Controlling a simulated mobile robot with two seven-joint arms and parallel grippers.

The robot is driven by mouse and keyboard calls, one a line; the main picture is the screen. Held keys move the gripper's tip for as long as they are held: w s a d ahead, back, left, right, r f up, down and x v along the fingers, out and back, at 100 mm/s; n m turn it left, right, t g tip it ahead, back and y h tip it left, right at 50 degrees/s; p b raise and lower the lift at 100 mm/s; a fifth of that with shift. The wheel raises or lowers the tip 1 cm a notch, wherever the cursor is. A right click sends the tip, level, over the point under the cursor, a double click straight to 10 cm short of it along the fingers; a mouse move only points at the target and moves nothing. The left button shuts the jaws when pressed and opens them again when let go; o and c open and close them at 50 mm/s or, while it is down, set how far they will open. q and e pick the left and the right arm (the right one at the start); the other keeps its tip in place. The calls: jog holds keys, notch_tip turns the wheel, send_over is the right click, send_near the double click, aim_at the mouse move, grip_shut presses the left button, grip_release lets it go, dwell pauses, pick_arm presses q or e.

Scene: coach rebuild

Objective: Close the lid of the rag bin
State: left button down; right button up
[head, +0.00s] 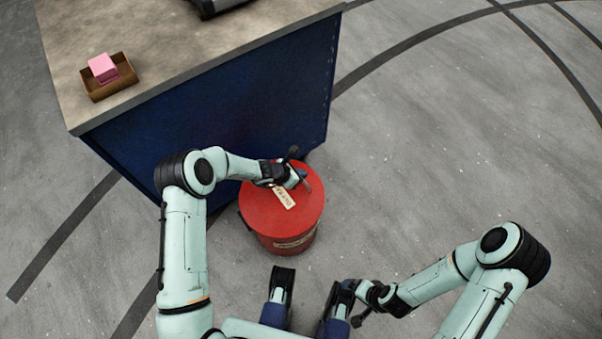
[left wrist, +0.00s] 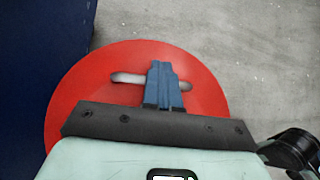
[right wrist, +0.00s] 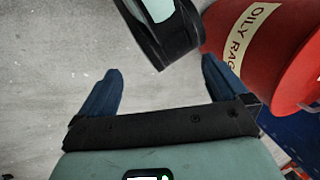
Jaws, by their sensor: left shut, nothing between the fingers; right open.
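The red rag bin (head: 287,240) stands on the floor beside the blue bench, upright. Its round red lid (head: 312,205) lies flat across the top, and I see no gap at the rim. A pale label lies on the lid. My left gripper (head: 303,183) is shut and empty, over the lid's far half; I cannot tell whether it touches. In the left wrist view its blue fingers (left wrist: 164,85) cover part of the lid (left wrist: 85,90). My right gripper (right wrist: 162,92) is open and empty, with the bin (right wrist: 285,45) and its "OILY RAG" label at the upper right of that view.
The blue bench (head: 240,110) stands directly behind and left of the bin. On its top are a brown tray (head: 108,88) with a pink block (head: 102,67) in it, and a dark object at the far edge. The grey floor to the right is clear, with dark curved lines.

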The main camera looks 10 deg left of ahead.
pick_arm(q)
notch_tip(320, 180, up, 14)
jog(key=s+a+p, duration=0.1)
jog(key=a+p, duration=0.1)
jog(key=p, duration=0.3)
jog(key=shift+s+f, duration=0.25)
jog(key=shift+s, duration=0.15)
pick_arm(e)
jog(key=s+a+r+g, duration=0.1)
jog(key=s+r, duration=0.4)
jog(key=r, duration=0.1)
jog(key=shift+a+g+y, duration=0.15)
jog(key=shift+g+y, duration=0.25)
pick_arm(q)
jog(key=shift+s+d+f, duration=0.1)
